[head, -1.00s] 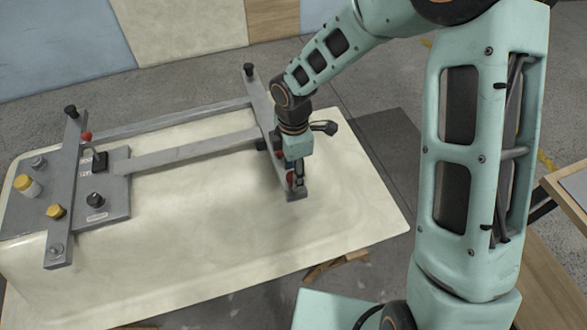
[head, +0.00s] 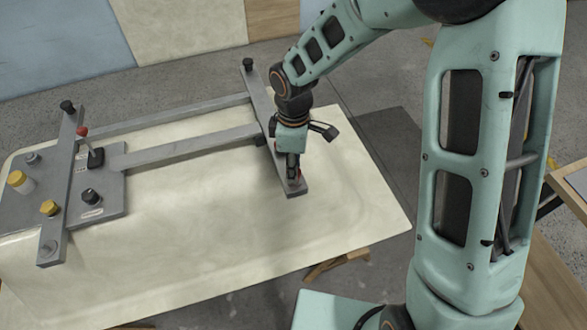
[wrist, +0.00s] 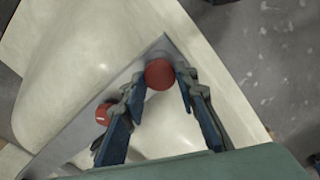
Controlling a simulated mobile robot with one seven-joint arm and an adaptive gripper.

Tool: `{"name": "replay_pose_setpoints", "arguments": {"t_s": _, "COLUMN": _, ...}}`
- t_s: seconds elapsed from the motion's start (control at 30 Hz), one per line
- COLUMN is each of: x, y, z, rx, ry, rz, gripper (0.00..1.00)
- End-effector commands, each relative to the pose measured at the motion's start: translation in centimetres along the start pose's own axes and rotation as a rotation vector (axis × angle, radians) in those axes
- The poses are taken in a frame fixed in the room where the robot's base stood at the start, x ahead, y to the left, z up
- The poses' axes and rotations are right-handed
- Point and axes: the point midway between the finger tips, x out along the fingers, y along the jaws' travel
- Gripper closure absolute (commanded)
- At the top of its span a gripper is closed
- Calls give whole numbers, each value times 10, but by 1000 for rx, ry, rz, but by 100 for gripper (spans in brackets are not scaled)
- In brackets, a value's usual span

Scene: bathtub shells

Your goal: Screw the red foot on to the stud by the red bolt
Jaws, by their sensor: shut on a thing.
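My gripper (head: 293,176) points down at the near end of the right-hand metal crossbar (head: 262,108) in the head view. In the wrist view, its blue-padded fingers (wrist: 159,82) are shut on the round red foot (wrist: 159,73), which sits over the bar near its end. The red bolt (wrist: 103,113) shows farther along the bar, partly behind the left finger. The stud is hidden under the foot, and I cannot tell how far the foot is down on it.
The bar lies across a cream upturned tub shell (head: 230,235). The tub's front area is clear.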

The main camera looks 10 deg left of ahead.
Motion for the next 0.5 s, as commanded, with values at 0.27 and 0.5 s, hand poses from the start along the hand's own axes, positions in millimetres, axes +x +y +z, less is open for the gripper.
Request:
{"name": "replay_pose_setpoints", "arguments": {"t_s": 0.27, "x": 2, "y": 0, "z": 0, "rx": 250, "ry": 0, "rz": 2, "gripper": 100}}
{"name": "replay_pose_setpoints", "arguments": {"t_s": 0.5, "x": 0, "y": 0, "z": 0, "rx": 450, "ry": -1, "rz": 1, "gripper": 70}}
